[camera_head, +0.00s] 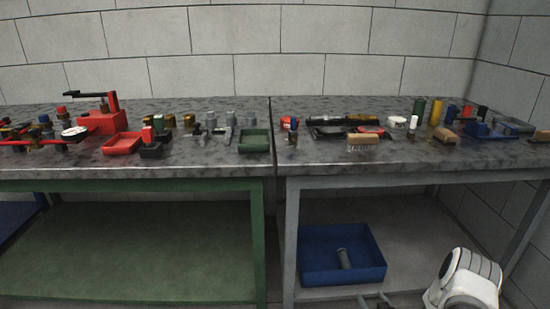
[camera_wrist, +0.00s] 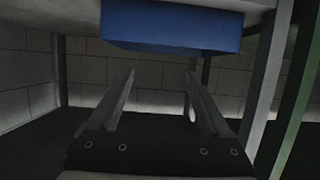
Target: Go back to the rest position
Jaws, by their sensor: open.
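My gripper (camera_head: 375,299) shows at the bottom edge of the head view, in front of the right table's lower shelf, cut off by the frame. In the wrist view my gripper (camera_wrist: 161,73) has its two fingers wide apart with nothing between them. A blue bin (camera_head: 318,279) sits on the lower shelf, with a grey cylinder (camera_head: 344,258) lying in it. The blue bin also shows at the top of the wrist view (camera_wrist: 165,25), beyond and above the fingertips. I cannot tell the exact distance between gripper and bin.
The right table (camera_head: 400,158) has a grey frame and holds a brush (camera_head: 362,140), cylinders and other tools. The left table (camera_head: 190,165) has a green frame and holds a red tray (camera_head: 122,143), a green tray (camera_head: 255,141) and fittings. Table legs (camera_wrist: 268,95) stand right of my gripper.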

